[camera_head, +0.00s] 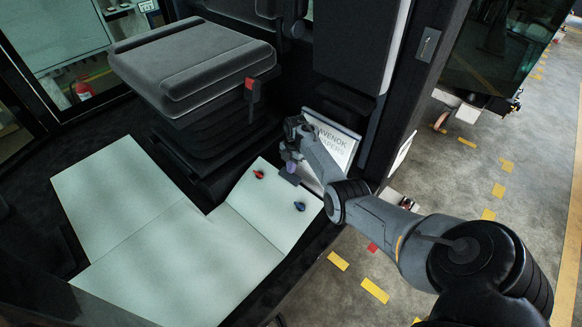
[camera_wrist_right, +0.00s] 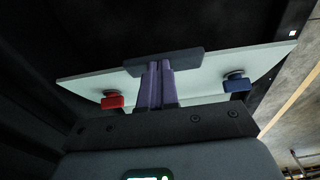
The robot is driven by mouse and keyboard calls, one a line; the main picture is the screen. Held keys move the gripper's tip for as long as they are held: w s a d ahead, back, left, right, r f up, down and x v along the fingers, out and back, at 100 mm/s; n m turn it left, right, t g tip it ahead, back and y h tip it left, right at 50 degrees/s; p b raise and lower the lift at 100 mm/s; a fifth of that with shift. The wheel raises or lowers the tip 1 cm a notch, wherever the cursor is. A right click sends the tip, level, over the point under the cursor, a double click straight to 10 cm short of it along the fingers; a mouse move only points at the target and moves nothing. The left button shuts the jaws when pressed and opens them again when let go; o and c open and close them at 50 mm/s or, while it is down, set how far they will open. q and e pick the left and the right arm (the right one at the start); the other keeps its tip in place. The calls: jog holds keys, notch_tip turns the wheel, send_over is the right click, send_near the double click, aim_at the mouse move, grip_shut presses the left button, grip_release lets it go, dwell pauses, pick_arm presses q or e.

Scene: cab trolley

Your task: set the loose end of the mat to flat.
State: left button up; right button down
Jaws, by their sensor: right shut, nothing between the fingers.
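The pale green mat (camera_head: 160,257) lies on the cab floor in front of the seat, with fold lines across it. Its loose end (camera_head: 262,205) is the panel at the right, beyond a crease; it also shows in the right wrist view (camera_wrist_right: 205,88) as a narrow band. I cannot tell its exact tilt. A dark tab (camera_head: 289,178) sits at its far edge, also in the wrist view (camera_wrist_right: 187,59). My right gripper (camera_head: 289,166) is shut and empty, its purple fingertips (camera_wrist_right: 158,66) at the tab; contact is unclear. My left gripper is not in view.
A red knob (camera_head: 259,174) and a blue knob (camera_head: 300,206) are on the loose panel. The grey seat (camera_head: 190,65) stands behind the mat. A paper holder (camera_head: 335,140) is behind my right gripper. The door opening is at the right.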

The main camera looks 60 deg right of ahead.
jog(key=r+p, duration=0.1)
jog(key=a+r+p, duration=0.1)
jog(key=p, duration=0.1)
jog(key=r+p, duration=0.2)
jog(key=shift+w+a+r, duration=0.1)
jog(key=shift+w+a, duration=0.15)
jog(key=shift+a, duration=0.1)
notch_tip(320, 180, up, 9)
jog(key=d+p, duration=0.1)
jog(key=d, duration=0.1)
jog(key=shift+s, duration=0.25)
